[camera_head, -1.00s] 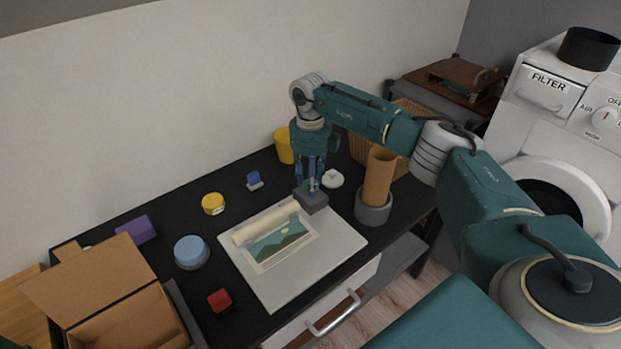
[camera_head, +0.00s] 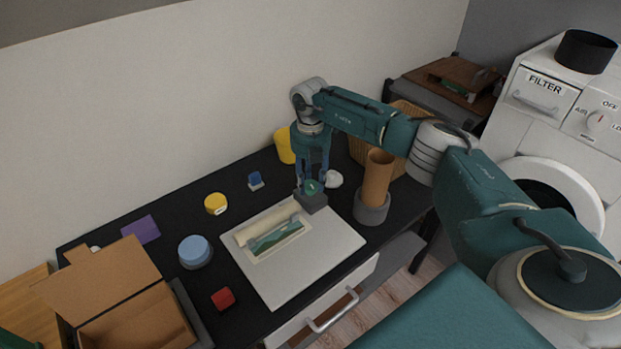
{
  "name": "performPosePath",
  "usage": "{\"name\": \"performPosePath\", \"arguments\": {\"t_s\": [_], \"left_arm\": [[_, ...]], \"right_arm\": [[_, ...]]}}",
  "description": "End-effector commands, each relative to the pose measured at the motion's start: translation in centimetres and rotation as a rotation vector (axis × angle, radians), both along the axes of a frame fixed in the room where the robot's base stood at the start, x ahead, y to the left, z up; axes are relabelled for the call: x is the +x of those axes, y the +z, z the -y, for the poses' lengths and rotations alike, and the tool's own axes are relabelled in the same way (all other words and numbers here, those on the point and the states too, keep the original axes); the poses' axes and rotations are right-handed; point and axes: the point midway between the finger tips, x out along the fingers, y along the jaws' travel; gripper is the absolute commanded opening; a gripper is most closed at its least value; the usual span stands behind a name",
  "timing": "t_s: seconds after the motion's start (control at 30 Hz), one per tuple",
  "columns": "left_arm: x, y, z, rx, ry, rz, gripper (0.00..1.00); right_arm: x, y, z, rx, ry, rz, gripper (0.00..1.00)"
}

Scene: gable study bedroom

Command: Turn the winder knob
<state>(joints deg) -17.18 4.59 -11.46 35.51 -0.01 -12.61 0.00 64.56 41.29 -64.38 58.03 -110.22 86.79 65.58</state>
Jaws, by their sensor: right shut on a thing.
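The winder knob (camera_head: 312,187) is a small green knob on top of a dark grey block (camera_head: 313,203) at the right corner of a white board (camera_head: 327,247). My right gripper (camera_head: 312,184) points straight down from above and is shut on the knob, its fingers on either side. On the board lies a picture (camera_head: 290,239) of green hills, with a cream roll (camera_head: 266,220) along its far edge and a grey strip across it. My left gripper is not in view.
A brown tube stands in a grey holder (camera_head: 372,209) close to the right of the block. A white round piece (camera_head: 333,179) sits behind it. An open cardboard box (camera_head: 103,283), blue tin (camera_head: 194,251) and red cube (camera_head: 223,299) stand left on the black desk.

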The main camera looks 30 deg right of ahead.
Motion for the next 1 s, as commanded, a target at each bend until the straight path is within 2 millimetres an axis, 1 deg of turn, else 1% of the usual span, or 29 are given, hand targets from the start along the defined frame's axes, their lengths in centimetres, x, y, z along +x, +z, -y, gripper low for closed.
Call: {"name": "performPosePath", "arguments": {"t_s": [0.03,0.57,1.0], "left_arm": [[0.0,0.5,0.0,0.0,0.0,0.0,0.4],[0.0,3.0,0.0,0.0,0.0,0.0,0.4],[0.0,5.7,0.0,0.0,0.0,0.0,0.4]], "right_arm": [[0.1,0.4,0.1,-0.002,-0.045,0.004,0.09],[0.1,0.4,0.1,0.0,-0.547,0.005,0.09],[0.1,0.5,0.1,0.001,-0.967,0.004,0.09]]}}
